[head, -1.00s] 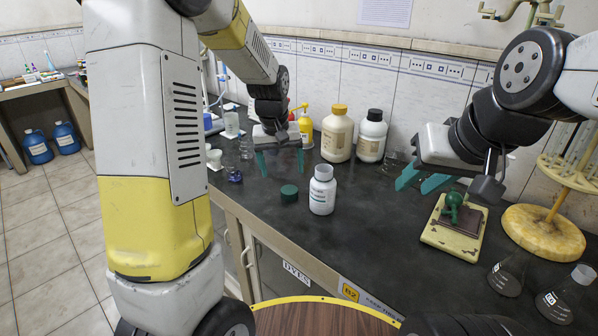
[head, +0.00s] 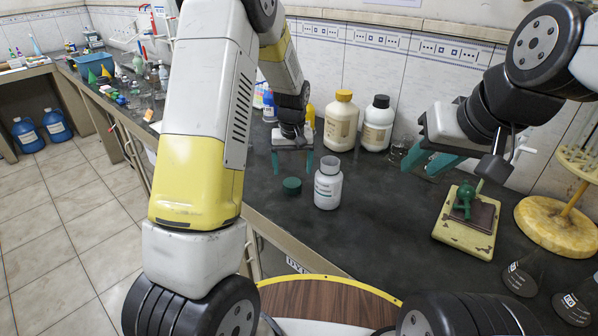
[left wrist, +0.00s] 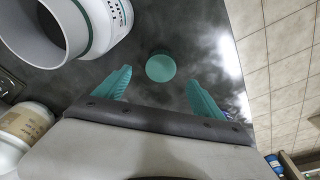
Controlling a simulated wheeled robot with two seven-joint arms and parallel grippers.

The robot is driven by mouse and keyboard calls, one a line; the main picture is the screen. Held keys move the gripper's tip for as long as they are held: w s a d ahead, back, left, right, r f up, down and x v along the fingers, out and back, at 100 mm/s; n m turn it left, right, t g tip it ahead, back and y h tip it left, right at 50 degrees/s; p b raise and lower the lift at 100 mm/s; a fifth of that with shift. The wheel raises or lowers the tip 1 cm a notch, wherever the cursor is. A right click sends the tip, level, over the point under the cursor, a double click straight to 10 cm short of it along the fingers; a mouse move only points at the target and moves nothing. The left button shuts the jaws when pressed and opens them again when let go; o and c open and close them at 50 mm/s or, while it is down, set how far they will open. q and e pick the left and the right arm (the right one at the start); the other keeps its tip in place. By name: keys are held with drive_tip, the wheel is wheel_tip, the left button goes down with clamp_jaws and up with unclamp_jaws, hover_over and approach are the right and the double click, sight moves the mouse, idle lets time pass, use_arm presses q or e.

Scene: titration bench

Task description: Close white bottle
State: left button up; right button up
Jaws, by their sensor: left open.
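The white bottle (head: 328,186) stands upright on the dark bench with its mouth open and uncapped. It also shows at the upper left of the left wrist view (left wrist: 97,22). A green cap (head: 292,186) lies on the bench just left of the bottle, apart from it. In the left wrist view the cap (left wrist: 160,67) lies between and beyond the fingertips. My left gripper (head: 292,170) is open and empty above the cap. It shows in the left wrist view (left wrist: 160,80). My right gripper (head: 424,163) is open and empty, right of the bottle, above the bench.
A yellow-capped bottle (head: 341,122) and a black-capped bottle (head: 377,126) stand behind, near the tiled wall. A yellow balance with a green object (head: 465,199) is at right, beside a round yellow stand (head: 557,230) and flasks (head: 524,272). Bench left of the cap is clear.

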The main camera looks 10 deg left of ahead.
sight(292, 182)
use_arm(q)
drive_tip(key=shift+f, duration=0.4)
drive_tip(key=f, duration=0.2)
drive_tip(key=w+f, duration=0.1)
drive_tip(key=f, duration=0.2)
drive_tip(key=shift+a+f, duration=0.1)
drive_tip(key=shift+a, duration=0.05)
drive_tip(key=c, duration=1.4)
